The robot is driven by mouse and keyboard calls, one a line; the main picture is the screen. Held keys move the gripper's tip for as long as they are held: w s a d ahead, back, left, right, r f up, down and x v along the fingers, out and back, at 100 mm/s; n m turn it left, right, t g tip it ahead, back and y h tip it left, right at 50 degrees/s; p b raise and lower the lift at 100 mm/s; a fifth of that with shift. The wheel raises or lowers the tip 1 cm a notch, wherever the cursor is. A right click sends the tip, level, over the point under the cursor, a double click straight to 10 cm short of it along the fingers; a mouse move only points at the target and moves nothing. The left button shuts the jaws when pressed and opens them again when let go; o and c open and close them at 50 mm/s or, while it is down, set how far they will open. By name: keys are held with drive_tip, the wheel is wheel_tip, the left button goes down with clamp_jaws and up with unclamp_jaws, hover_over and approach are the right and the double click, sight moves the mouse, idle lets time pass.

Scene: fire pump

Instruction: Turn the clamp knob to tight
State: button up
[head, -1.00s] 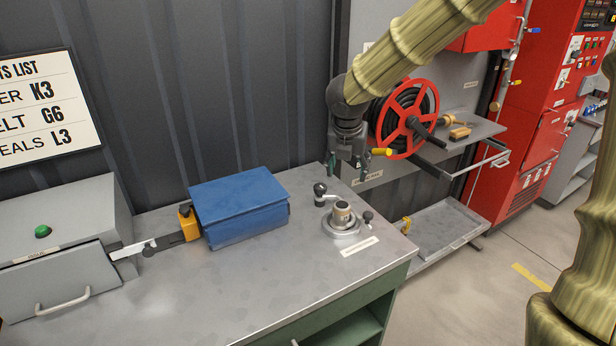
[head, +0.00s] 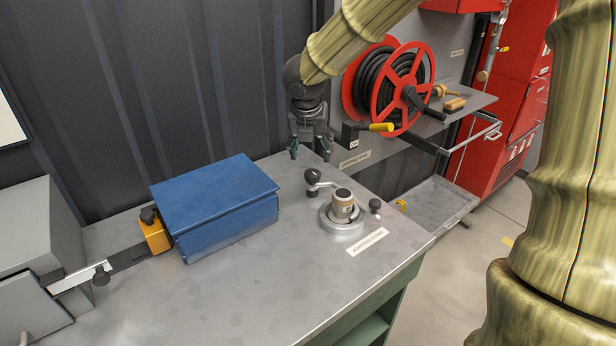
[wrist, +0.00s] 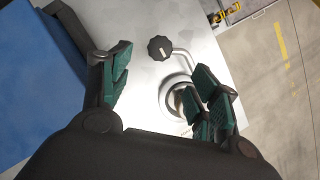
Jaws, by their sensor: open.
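A round metal fixture (head: 342,212) with a tan cylinder in its middle stands on the bench. A black knob (head: 312,177) on a bent metal arm stands at its back left, and a smaller dark knob (head: 375,205) at its right. Which one is the clamp knob I cannot tell for sure. My gripper (head: 310,154) is open and empty, above and behind the black knob. In the wrist view, the black knob (wrist: 160,48), with a white mark, shows between the spread green fingers (wrist: 163,65). The right finger partly hides the fixture (wrist: 172,92).
A blue box (head: 215,210) stands left of the fixture. A yellow block (head: 154,235) and a metal bar (head: 80,280) lie farther left. A red hose reel (head: 402,90) with a yellow-tipped handle is close right of my gripper. The bench's front is clear.

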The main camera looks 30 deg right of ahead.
sight(312, 173)
drive_tip(key=shift+x, duration=5.5)
drive_tip(key=c, duration=1)
